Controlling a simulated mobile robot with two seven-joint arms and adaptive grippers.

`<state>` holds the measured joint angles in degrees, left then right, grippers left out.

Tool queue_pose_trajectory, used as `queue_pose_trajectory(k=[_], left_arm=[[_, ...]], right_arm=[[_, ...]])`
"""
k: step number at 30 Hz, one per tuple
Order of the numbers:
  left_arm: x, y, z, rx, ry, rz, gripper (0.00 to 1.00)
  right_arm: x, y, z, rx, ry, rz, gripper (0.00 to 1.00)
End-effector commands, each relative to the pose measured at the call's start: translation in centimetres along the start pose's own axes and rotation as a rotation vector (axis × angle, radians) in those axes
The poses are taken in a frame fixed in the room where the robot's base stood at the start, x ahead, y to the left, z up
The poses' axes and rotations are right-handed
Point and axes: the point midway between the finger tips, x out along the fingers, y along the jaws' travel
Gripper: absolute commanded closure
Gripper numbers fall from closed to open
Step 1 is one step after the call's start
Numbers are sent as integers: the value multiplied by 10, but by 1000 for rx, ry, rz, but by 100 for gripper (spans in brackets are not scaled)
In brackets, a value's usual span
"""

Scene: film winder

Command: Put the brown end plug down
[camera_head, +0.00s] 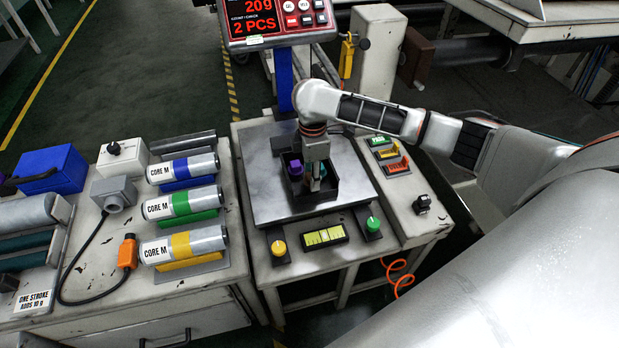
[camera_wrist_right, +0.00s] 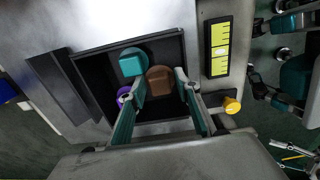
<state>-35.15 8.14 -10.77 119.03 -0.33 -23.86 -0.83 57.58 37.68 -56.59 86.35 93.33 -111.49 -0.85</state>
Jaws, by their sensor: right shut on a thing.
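My right gripper (camera_head: 316,180) reaches down into a black tray (camera_head: 349,188) on the grey plate. In the right wrist view its fingertips (camera_wrist_right: 160,85) are closed on the sides of the brown end plug (camera_wrist_right: 160,79). The plug is inside the tray's outline; whether it touches the floor cannot be told. A teal plug (camera_wrist_right: 132,63) sits close beside it. A purple round piece (camera_wrist_right: 124,98) is at the tray's edge, partly hidden by a finger; it also shows in the head view (camera_head: 295,169).
A yellow level block (camera_head: 324,237) lies in front of the tray, between a yellow knob (camera_head: 278,248) and a green knob (camera_head: 373,224). Labelled cores (camera_head: 182,205) lie on the left bench. A red display (camera_head: 278,17) stands behind.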

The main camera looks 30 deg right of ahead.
Motion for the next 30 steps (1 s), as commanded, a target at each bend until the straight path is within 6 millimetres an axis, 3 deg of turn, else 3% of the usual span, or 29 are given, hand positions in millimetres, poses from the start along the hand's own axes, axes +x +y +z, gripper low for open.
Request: queue_pose_trajectory(k=[2,7,26,27,30], left_arm=[[1,2,0,-1,4,4,51],[1,-1,-14,3,29,0,51],[2,-2,-10,6,21,0,51],[2,-2,-9,6,19,0,51],[2,-1,-6,5,14,1,51]], right_arm=[[14,-2,0,1,1,-7,79],[12,0,1,2,-1,0,79],[31,-4,4,3,-11,-10,80],[31,-4,4,2,-11,-11,64],[32,-4,4,2,-12,-13,61]])
